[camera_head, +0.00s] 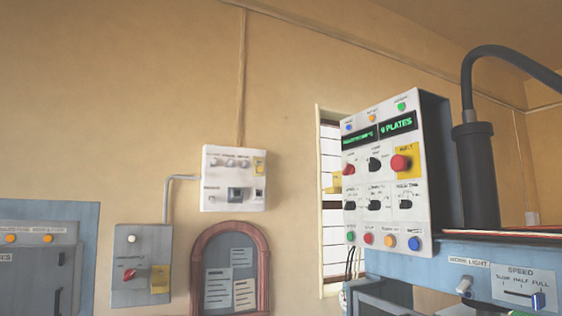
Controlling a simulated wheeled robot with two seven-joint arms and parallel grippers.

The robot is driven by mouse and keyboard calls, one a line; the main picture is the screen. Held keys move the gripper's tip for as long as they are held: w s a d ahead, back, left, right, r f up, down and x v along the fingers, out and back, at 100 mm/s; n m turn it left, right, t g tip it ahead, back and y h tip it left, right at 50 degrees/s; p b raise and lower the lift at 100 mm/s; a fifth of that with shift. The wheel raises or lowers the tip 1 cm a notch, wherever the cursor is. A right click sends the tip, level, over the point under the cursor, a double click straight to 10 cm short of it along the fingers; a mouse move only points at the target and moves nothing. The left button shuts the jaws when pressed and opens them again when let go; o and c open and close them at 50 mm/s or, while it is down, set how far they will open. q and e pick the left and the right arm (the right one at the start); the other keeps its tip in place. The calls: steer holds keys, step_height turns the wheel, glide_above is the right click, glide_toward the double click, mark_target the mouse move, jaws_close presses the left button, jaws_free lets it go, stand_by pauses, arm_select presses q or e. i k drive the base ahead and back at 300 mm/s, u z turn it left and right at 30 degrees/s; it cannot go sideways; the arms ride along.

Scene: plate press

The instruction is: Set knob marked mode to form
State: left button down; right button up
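The white control panel (387,180) stands at the right, turned partly away from me. It carries a red knob (349,169) and a black knob (374,164) in its upper row. Below them are black knobs at the left (349,206), middle (374,205) and right (405,204). The labels over the knobs are too small and blurred to read, so I cannot tell which one is marked mode or where it points. Neither of my grippers can be made out in this view.
A red stop button on a yellow plate (401,162) sits beside the upper knobs. Coloured buttons line the panel's bottom. A dark cylinder with a hose (475,170) and a blue machine body (480,258) stand at the right. Grey and white boxes hang on the left wall.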

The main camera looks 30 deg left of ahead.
mark_target(374, 165)
steer(key=u, duration=0.5)
steer(key=k, duration=0.7)
steer(key=u, duration=1.45)
steer(key=i, duration=1.3)
steer(key=z, duration=0.8)
steer(key=i, duration=0.8)
steer(key=z, duration=0.75)
